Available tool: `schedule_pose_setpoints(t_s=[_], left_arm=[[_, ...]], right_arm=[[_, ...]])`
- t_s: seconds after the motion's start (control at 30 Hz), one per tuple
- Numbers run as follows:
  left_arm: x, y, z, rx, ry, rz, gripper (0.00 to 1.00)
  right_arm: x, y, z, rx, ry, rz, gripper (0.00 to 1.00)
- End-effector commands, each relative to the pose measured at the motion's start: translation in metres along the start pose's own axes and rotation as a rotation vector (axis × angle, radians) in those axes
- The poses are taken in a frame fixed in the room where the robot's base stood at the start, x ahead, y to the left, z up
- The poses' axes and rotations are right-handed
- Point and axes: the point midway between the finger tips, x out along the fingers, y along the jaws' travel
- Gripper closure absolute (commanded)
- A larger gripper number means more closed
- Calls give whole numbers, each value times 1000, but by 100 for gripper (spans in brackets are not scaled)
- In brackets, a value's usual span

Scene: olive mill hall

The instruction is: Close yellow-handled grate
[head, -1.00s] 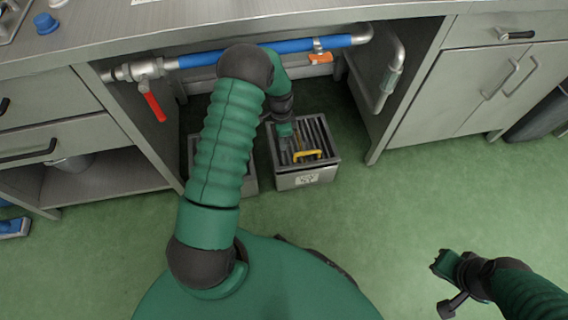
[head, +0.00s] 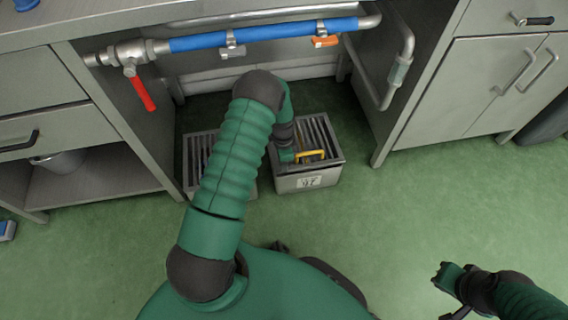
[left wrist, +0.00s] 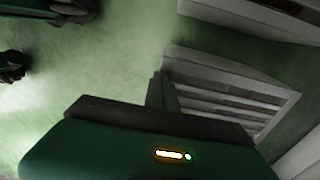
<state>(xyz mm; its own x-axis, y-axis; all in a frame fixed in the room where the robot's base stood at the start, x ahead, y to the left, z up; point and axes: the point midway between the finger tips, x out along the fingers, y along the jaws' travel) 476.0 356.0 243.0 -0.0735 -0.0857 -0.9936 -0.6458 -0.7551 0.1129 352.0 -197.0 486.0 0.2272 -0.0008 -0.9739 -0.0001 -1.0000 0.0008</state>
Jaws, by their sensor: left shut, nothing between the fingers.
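The yellow-handled grate (head: 316,136) lies over a grey metal box on the floor under the counter. Its bars look about level with the box rim, though I cannot tell whether it sits fully down. Its yellow handle (head: 311,156) is near the front edge. My left gripper (head: 288,156) is shut and empty at the left of the handle, low over the grate; contact is unclear. My arm hides part of the box's left side. In the left wrist view, a slatted box top (left wrist: 225,103) shows beyond the gripper housing. My right gripper (head: 445,276) hangs over open floor at right; its jaws are unclear.
A second slatted box (head: 196,150) stands to the left, partly behind my arm. Above run a blue-wrapped pipe (head: 265,34), a red valve lever (head: 143,93) and an orange lever (head: 326,41). Cabinet walls flank the bay. The green floor in front is clear.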

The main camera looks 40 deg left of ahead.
Motion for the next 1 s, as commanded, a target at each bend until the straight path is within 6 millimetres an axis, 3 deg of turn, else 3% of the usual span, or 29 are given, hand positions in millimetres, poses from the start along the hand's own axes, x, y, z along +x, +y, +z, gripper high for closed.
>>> schedule_pose_setpoints(t_s=[0.27, 0.5, 0.6, 0.87, 1.0], left_arm=[[1, 1, 0, -1, -1, 1, 100], [35, 3, 0, -2, 0, 3, 100], [40, 3, 0, -1, -1, 2, 100], [43, 5, 0, 0, -1, 6, 100], [30, 7, -3, 0, 0, 5, 100]], right_arm=[[-1, 0, 0, 0, 0, 0, 100], [-3, 0, -1, 0, 0, 0, 100], [-3, 0, -1, 0, 0, 0, 100], [-2, 0, 0, 0, 0, 0, 100], [-14, 0, -3, 0, 0, 0, 100]])
